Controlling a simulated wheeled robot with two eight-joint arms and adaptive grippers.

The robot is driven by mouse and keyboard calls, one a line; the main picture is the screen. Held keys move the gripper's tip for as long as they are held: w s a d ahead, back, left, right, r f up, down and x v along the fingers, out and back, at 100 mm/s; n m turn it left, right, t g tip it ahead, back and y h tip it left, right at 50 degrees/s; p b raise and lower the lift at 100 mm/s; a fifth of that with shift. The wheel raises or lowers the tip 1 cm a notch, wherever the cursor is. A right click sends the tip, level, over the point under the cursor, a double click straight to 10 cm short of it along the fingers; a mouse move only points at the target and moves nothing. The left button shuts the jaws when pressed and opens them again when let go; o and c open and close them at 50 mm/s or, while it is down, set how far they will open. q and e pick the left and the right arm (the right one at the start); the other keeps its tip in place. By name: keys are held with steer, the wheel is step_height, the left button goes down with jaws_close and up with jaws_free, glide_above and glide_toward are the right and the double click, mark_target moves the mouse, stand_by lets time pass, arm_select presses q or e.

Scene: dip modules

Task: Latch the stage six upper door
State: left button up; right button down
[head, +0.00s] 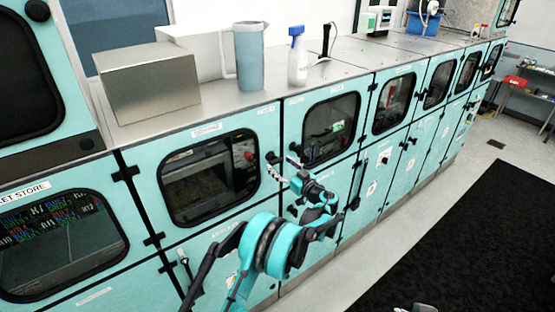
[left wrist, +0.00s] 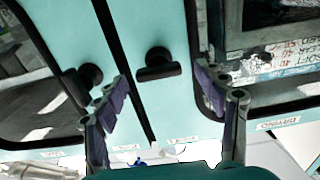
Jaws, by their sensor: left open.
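Teal upper doors with dark windows run along the cabinet in the head view; their stage labels are too small to read, so I cannot tell which is stage six. My left gripper (head: 291,170) is in front of the seam between the wide-window upper door (head: 225,212) and the upper door to its right (head: 291,113). In the left wrist view my left gripper (left wrist: 165,92) is open and empty. A black latch handle (left wrist: 158,72) shows between its fingers, apart from both. A second black latch (left wrist: 90,75) sits across the door seam, beside the left finger.
The steel counter above holds a metal box (head: 150,82), a blue jug (head: 249,57) and a spray bottle (head: 297,58). Lower doors (head: 381,165) sit below the upper row. A black mat (head: 470,240) lies on the floor at right, with open floor around it.

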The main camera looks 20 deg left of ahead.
mark_target(278, 163)
arm_select(q)
steer(key=x, duration=0.2)
steer(key=shift+w+a, duration=0.1)
steer(key=shift+w, duration=0.2)
steer(key=shift+w+a, duration=0.2)
steer(key=shift+a, duration=0.1)
steer(key=c, duration=1.2)
